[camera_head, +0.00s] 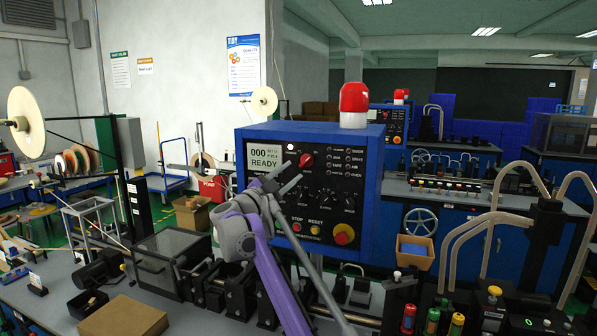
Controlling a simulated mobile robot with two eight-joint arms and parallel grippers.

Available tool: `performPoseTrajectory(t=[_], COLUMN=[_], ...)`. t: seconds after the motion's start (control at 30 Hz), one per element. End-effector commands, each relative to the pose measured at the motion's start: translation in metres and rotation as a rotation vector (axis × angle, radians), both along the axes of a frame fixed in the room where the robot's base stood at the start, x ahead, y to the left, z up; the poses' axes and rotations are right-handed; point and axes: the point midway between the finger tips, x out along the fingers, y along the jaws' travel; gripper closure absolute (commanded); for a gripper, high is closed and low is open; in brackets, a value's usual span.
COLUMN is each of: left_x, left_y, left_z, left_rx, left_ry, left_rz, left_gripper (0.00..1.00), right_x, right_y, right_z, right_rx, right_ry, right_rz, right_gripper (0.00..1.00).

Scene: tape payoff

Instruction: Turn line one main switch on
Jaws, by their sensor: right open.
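The blue control box (374,190) stands at the middle of the head view, with a dark panel on its front. A screen (265,158) at its upper left reads "000" and "READY". A red knob (306,160) sits right of the screen; its label is too small to read, so I cannot tell for certain that it is the main switch. My right gripper (288,178) is open and empty in front of the panel, just below and left of the red knob. I cannot tell whether it touches the panel. My left gripper is not in view.
A red-and-yellow push button (344,234) and small stop and reset buttons (315,229) are low on the panel. A red beacon (354,104) tops the box. A cardboard box (124,317) and a clear-lidded case (168,262) are on the bench at left; pale hoses (468,238) rise at right.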

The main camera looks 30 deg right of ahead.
Motion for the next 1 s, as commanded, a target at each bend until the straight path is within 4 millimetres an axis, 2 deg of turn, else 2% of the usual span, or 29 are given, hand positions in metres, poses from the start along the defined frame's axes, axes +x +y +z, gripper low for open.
performPoseTrajectory(t=[0.03, 0.1, 0.3, 0.87, 1.0], left_x=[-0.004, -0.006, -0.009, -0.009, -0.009], left_y=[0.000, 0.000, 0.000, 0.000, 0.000], left_z=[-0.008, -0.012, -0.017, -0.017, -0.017], left_rx=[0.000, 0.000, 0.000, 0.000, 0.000], left_ry=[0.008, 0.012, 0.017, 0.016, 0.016], left_rz=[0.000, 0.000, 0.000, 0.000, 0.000], left_gripper=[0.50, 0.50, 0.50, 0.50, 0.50], right_x=[-0.004, -0.009, -0.017, -0.018, -0.013], right_y=[0.010, 0.021, 0.039, 0.041, 0.049], right_z=[-0.008, -0.011, -0.013, -0.012, -0.002], right_rx=[0.000, 0.001, 0.000, -0.002, -0.032], right_ry=[0.004, 0.003, 0.001, 0.000, 0.010], right_rz=[0.003, 0.003, 0.000, 0.003, 0.087], right_gripper=[0.55, 0.55, 0.55, 0.55, 0.55])
